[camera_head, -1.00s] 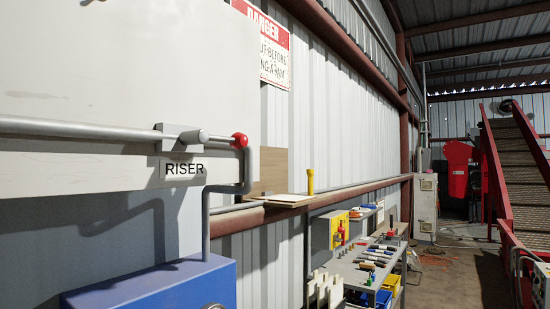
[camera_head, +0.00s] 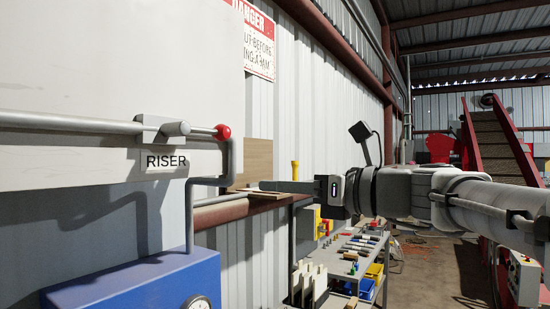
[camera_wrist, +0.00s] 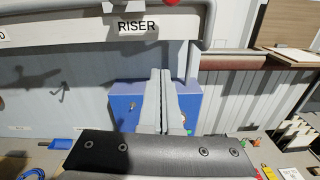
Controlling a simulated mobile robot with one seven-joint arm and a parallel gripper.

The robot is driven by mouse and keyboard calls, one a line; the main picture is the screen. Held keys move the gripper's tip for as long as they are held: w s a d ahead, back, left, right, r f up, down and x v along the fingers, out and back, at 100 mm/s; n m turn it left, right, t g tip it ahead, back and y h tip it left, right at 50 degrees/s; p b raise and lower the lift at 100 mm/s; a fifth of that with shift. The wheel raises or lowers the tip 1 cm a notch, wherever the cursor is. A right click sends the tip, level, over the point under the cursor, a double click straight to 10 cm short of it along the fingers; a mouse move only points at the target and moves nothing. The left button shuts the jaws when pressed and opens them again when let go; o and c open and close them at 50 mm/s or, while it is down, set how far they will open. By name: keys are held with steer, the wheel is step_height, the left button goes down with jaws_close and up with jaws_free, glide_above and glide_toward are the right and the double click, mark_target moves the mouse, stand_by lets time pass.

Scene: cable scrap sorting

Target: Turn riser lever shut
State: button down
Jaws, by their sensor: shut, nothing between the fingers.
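The riser lever has a grey handle ending in a red knob (camera_head: 223,131). It lies along the grey pipe (camera_head: 70,121), pointing right from its valve body (camera_head: 160,129), above the RISER label (camera_head: 166,161). My gripper (camera_head: 262,186) reaches in from the right with shut, empty fingers, to the right of and lower than the knob in the head view. In the wrist view the fingers (camera_wrist: 159,72) are together, pointing up toward the RISER label (camera_wrist: 138,26). Only the bottom of the red knob (camera_wrist: 172,2) shows at that view's top edge.
A blue box (camera_head: 140,287) with a gauge stands below the pipe, which bends down into it. A shelf ledge (camera_head: 290,187) with a yellow object (camera_head: 295,170) is behind my gripper. A workbench (camera_head: 345,262) with tools stands lower right.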

mark_target(200, 132)
steer(key=shift+w+d+r+m+y, duration=0.1)
steer(key=shift+w+r+m+y, duration=0.15)
steer(key=shift+r, duration=0.2)
steer(key=shift+w+d+r+m+y, duration=0.1)
steer(key=shift+r+m+y, duration=0.05)
steer(key=shift+r+m, duration=0.25)
steer(key=shift+a, duration=0.15)
steer(key=w+a+r+p, duration=0.2)
steer(key=w+a+r, duration=0.2)
steer(key=w+a, duration=0.2)
steer(key=a, duration=0.2)
steer(key=shift+a+r+p, duration=0.25)
steer(key=shift+a+p, duration=0.1)
